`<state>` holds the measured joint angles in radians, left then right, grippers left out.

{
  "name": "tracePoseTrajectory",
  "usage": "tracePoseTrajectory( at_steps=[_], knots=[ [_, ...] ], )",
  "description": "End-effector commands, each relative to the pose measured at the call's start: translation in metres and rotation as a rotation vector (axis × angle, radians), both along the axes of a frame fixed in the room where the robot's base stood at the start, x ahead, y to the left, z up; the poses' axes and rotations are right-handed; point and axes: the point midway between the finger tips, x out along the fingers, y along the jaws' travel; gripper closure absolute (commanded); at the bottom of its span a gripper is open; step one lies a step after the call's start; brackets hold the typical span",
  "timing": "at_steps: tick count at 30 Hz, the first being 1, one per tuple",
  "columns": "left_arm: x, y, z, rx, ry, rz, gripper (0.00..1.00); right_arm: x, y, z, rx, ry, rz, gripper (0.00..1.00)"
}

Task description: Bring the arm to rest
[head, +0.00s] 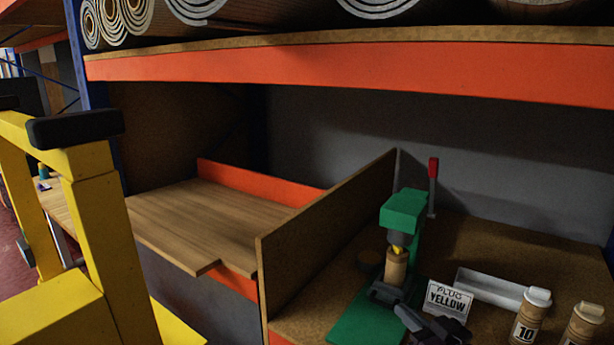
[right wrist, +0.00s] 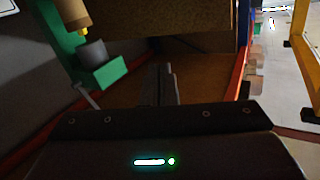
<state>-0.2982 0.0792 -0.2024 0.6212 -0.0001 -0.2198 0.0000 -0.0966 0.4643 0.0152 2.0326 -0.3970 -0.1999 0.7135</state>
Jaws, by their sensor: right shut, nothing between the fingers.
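My right gripper (head: 404,312) is dark, shut and empty, low in the head view, in front of the green machine (head: 405,207). Its closed fingers (right wrist: 165,84) show in the middle of the right wrist view. The machine holds a tan cone or spool (head: 396,265) with a yellow tip under its grey head. The same machine (right wrist: 104,74) appears tilted at the left of the right wrist view, with the fingers apart from it. Whether the gripper touches the machine's base is hard to tell. My left gripper is not in view.
A card reading YELLOW (head: 447,299), a pale tray (head: 488,287) and two white-capped tan bottles (head: 531,312) (head: 583,325) are close at the right. A brown divider (head: 325,225) stands left of the machine. The wooden board (head: 200,222) beyond is bare. A yellow frame (head: 95,210) fills the left.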

Motion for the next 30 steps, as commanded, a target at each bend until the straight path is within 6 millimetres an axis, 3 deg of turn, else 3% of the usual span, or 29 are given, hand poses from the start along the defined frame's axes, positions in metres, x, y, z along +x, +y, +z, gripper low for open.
tracePoseTrajectory(
  at_steps=[5, 9, 15, 26, 30],
  knots=[
    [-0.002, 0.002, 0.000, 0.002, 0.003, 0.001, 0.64, -0.044, 0.001, -0.065, -0.183, 0.261, -0.179, 1.00],
    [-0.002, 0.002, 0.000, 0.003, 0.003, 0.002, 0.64, -0.094, -0.004, -0.105, -0.317, 0.506, -0.253, 1.00],
    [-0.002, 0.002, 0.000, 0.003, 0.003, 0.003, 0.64, -0.156, -0.006, -0.135, -0.424, 0.766, -0.257, 1.00],
    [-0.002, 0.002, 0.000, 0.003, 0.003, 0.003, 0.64, -0.249, 0.001, -0.151, -0.508, 1.114, -0.163, 1.00],
    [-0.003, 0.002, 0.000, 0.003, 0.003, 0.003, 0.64, -0.240, 0.002, -0.187, -0.516, 1.130, -0.158, 1.00]
  ],
)
